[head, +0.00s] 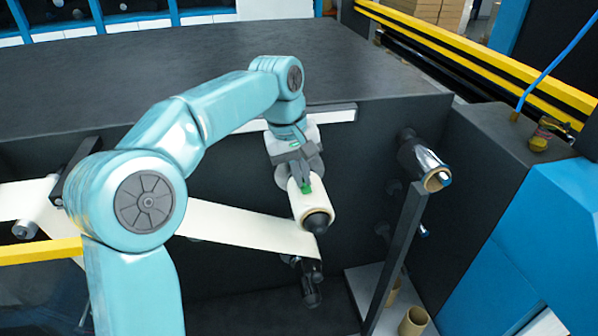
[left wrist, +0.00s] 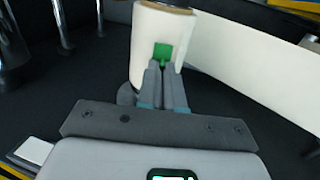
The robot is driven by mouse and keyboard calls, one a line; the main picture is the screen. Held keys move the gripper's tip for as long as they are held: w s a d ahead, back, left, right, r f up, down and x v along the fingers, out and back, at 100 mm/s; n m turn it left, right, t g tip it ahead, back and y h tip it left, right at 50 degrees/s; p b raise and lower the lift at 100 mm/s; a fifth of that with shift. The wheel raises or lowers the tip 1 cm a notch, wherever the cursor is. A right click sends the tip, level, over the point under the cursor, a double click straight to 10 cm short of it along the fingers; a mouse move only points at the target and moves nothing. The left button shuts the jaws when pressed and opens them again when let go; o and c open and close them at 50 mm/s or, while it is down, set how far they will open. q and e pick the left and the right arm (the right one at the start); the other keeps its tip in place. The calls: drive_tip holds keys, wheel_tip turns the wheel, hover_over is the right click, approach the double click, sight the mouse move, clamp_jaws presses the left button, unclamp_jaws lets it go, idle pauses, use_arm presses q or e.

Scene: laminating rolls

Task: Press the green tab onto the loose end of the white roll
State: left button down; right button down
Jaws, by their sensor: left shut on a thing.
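The white roll (head: 317,208) sits on a dark spindle on the machine's front, below the dark top. It also shows in the left wrist view (left wrist: 148,38). The green tab (head: 305,187) is at the roll's surface, at the tips of my left gripper (head: 302,178). In the left wrist view my left gripper (left wrist: 168,72) is shut on the green tab (left wrist: 163,52), with the tab in front of the white face. I cannot tell whether the tab touches the roll. The loose end is not clearly visible. My right gripper is not in view.
A white web (head: 250,231) runs from the left to below the roll. A silver roller (head: 424,162) juts out at the right, beside a dark upright post (head: 395,258). Cardboard cores (head: 413,321) stand on a low shelf. The dark machine top (head: 200,70) is clear.

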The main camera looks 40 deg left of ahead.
use_arm(q)
drive_tip(key=shift+d+f, duration=0.15)
drive_tip(key=shift+w, duration=0.2)
drive_tip(key=shift+w+a+f, duration=0.1)
drive_tip(key=shift+a, duration=0.15)
drive_tip(key=shift+s+d, duration=0.2)
drive_tip(key=shift+w+a+f, duration=0.1)
drive_tip(key=shift+w+f, duration=0.05)
drive_tip(key=shift+w, duration=0.05)
drive_tip(key=shift+s, duration=0.1)
drive_tip(key=shift+f, duration=0.1)
